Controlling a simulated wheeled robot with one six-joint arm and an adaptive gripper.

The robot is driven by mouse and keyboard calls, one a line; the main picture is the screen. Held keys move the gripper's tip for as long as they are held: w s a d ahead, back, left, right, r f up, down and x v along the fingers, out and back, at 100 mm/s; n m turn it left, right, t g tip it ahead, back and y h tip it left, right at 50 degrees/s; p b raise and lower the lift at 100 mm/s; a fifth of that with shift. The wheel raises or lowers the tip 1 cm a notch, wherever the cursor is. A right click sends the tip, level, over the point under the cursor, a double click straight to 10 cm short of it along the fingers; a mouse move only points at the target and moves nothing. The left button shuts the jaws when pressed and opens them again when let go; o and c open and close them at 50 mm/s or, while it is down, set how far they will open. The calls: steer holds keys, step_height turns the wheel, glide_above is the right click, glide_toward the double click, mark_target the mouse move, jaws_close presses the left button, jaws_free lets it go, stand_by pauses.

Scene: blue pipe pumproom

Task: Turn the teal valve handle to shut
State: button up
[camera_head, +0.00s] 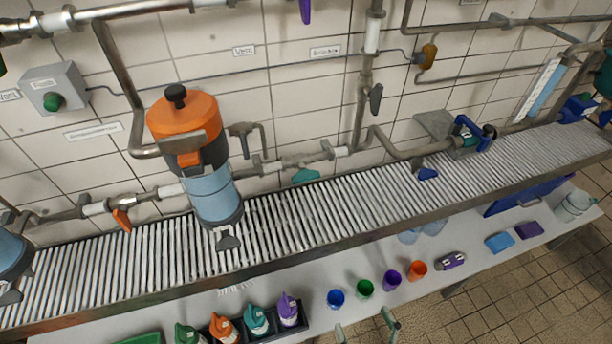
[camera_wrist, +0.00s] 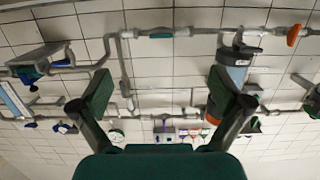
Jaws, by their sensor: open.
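The teal valve handle (camera_head: 305,175) sits on the grey pipe low along the tiled wall, in the middle of the head view, just behind the slatted conveyor. It is short and lies roughly along the pipe. In the wrist view, which is upside down, the teal handle (camera_wrist: 160,36) shows near the top centre, beyond the gap between my fingers. My gripper (camera_wrist: 160,95) is open and empty, its two green-padded fingers wide apart. In the head view, only the fingertips of my gripper (camera_head: 365,326) show at the bottom edge, well short of the handle.
The slatted conveyor (camera_head: 290,222) and a white bench (camera_head: 320,318) with cups and bottles lie between my gripper and the pipe. A large orange-topped blue canister (camera_head: 212,195) stands left of the handle. An orange handle (camera_head: 121,220) and a blue handle (camera_head: 428,173) flank it.

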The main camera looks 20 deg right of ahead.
steer(key=w+t, duration=0.1)
steer(key=w, duration=1.5)
glide_toward(307, 179)
steer(key=shift+t, duration=0.4)
steer(key=w, duration=1.1)
steer(key=shift+f, duration=0.35)
steer(key=c, duration=0.9)
